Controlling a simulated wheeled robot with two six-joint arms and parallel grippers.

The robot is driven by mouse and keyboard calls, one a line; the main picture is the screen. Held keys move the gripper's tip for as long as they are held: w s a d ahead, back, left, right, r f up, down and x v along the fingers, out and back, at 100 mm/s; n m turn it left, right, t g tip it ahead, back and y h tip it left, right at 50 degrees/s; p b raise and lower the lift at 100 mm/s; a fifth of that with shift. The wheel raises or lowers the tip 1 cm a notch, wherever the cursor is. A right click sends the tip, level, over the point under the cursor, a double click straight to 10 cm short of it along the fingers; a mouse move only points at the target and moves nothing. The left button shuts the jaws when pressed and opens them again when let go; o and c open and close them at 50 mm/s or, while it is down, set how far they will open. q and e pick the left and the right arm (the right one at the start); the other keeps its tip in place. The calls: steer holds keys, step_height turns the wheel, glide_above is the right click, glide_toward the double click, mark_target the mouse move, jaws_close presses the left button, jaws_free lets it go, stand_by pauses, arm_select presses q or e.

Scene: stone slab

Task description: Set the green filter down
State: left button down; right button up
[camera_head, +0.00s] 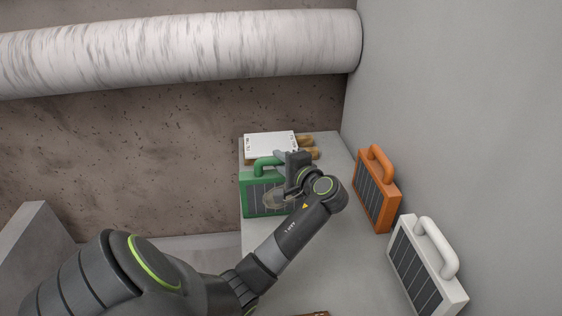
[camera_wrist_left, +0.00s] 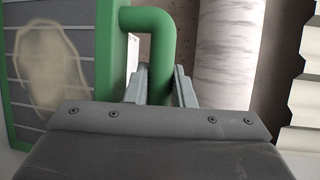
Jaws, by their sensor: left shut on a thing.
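The green filter (camera_head: 256,194) is a framed box with a dark slatted face and a green bar handle. It is near the left edge of the grey slab (camera_head: 300,255), in front of a white box. My left gripper (camera_head: 282,160) is shut on its handle. In the left wrist view, the green handle (camera_wrist_left: 158,50) runs down between the two fingers (camera_wrist_left: 158,85), and the slatted face with a pale stain (camera_wrist_left: 50,65) shows at the left. The filter looks upright. I cannot tell whether its bottom touches the slab. My right gripper is not in view.
A white box (camera_head: 270,145) and brown rolls (camera_head: 308,141) lie at the slab's far end. An orange filter (camera_head: 375,190) and a white filter (camera_head: 425,265) stand along the right wall (camera_head: 470,110). A thick pale pipe (camera_head: 180,52) crosses behind.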

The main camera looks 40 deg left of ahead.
arm_select(q)
steer(key=c, duration=1.2)
jaws_free()
steer(key=shift+c, duration=0.2)
steer(key=shift+r, duration=0.15)
steer(key=shift+s+d, duration=0.1)
steer(key=shift+d, duration=0.2)
steer(key=p+v, duration=0.3)
steer(key=v, duration=0.8)
steer(key=shift+d, duration=0.2)
steer(key=shift+s, duration=0.1)
